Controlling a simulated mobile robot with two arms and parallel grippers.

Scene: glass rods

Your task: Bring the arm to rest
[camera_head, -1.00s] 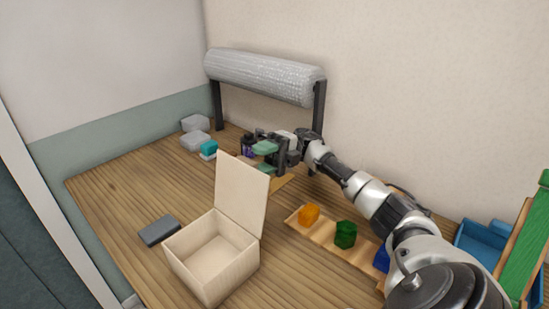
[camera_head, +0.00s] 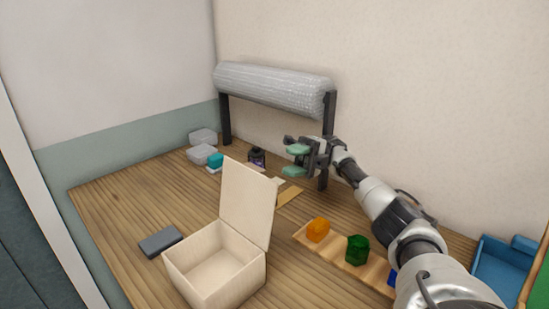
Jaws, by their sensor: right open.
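My right gripper (camera_head: 293,160) has green finger pads and is open with nothing between the fingers. It is in the air above the back of the wooden table (camera_head: 125,205), in front of the right leg of the roll stand. My right arm reaches in from the lower right. My left gripper is not in the picture.
An open wooden box (camera_head: 215,270) stands at the front. An orange block (camera_head: 318,229) and a green block (camera_head: 357,249) sit on a wooden strip. A bubble-wrap roll (camera_head: 275,88) hangs at the back. A dark small object (camera_head: 257,157) and a grey slab (camera_head: 160,241) lie left.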

